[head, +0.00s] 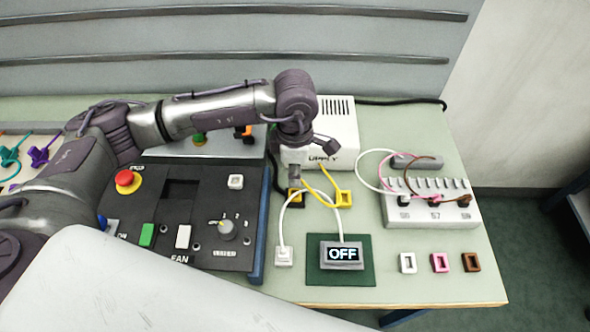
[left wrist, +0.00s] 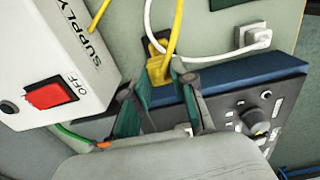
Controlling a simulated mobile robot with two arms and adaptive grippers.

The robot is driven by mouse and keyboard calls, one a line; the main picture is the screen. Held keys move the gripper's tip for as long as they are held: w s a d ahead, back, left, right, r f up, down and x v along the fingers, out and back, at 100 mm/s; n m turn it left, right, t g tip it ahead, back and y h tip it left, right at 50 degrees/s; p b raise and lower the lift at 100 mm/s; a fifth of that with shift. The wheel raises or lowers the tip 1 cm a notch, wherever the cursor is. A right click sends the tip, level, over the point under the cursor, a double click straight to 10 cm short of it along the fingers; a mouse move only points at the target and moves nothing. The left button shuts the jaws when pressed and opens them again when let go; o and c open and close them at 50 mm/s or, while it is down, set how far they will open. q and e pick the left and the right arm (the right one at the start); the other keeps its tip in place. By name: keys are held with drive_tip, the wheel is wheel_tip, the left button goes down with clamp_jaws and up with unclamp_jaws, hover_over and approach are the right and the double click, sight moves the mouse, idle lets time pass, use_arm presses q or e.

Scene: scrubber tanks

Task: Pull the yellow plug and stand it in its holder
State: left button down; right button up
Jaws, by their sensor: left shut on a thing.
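My left gripper (head: 295,181) reaches down in front of the supply box (head: 335,135). In the left wrist view its fingers (left wrist: 165,98) are shut on the yellow plug (left wrist: 157,68), close above the blue edge of the panel. The plug is mostly hidden by the gripper in the head view. A yellow cord runs from it. I cannot tell whether the plug is still seated in its socket. The yellow holder (head: 343,198), a small square frame, stands to the right of the gripper on the green bench and looks empty. My right gripper is not in view.
A white plug (head: 283,257) with a white cord sits nearby, at the front. The OFF display (head: 342,254) stands on a dark green mat. White, pink and brown frames lie at right, below a terminal block (head: 430,213). A control panel (head: 160,215) lies at left.

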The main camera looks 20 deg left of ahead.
use_arm(q)
drive_tip(key=w+d+b, duration=0.3)
drive_tip(key=d+b, duration=0.2)
drive_tip(key=d, duration=0.6)
drive_tip(key=shift+w+d, duration=0.15)
drive_tip(key=shift+d, duration=0.2)
drive_tip(key=shift+r, duration=0.1)
drive_tip(key=shift+b, duration=0.55)
